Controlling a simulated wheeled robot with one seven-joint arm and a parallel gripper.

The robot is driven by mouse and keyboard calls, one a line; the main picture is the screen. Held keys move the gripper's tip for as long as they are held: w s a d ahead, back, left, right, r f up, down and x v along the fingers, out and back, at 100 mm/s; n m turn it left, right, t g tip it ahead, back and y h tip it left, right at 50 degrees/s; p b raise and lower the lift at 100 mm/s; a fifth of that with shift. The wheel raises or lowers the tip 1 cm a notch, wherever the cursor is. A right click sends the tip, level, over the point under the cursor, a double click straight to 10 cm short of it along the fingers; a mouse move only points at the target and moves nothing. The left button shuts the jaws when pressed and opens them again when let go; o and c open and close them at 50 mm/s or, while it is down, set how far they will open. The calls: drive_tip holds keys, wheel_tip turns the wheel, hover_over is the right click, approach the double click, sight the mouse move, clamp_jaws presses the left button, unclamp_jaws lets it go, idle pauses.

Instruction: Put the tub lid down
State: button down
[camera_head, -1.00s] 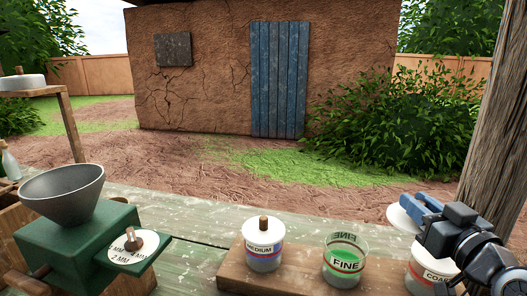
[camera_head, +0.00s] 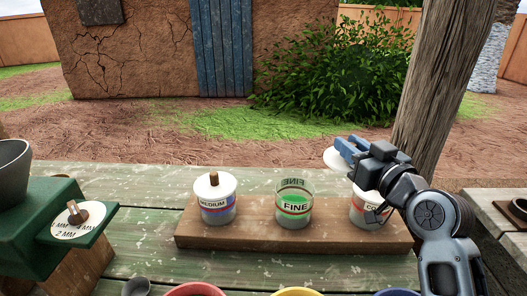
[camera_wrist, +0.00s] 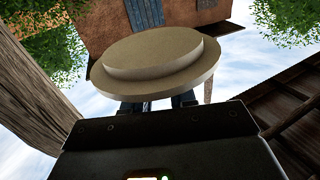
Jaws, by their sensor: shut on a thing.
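My gripper (camera_head: 346,150) is shut on a round white lid (camera_head: 333,158), held up in the air behind and to the right of the FINE tub. In the wrist view the lid (camera_wrist: 160,68) appears as a pale stepped disc in front of the fingers (camera_wrist: 158,104); its grip point is hidden. The clear FINE tub (camera_head: 294,208) stands open on a wooden board (camera_head: 254,237), with green contents. To its left the MEDIUM tub (camera_head: 215,203) wears a white lid with a brown knob. To its right a third tub (camera_head: 363,208) is partly hidden by my arm.
A green mill (camera_head: 45,235) with a dark hopper stands at the left. Bowl rims, red (camera_head: 195,290) and yellow (camera_head: 297,292) among them, show at the front edge. A wooden post (camera_head: 432,90) rises behind my arm. Planks left of the board (camera_head: 135,215) are clear.

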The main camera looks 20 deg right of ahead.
drive_tip(key=w+a+f+p, duration=0.2)
drive_tip(key=w+a+f, duration=0.4)
drive_tip(key=a+f, duration=0.3)
drive_tip(key=shift+f, duration=0.5)
drive_tip(key=shift+f, duration=0.25)
drive_tip(key=c, duration=0.9)
unclamp_jaws()
drive_tip(key=shift+r, duration=0.15)
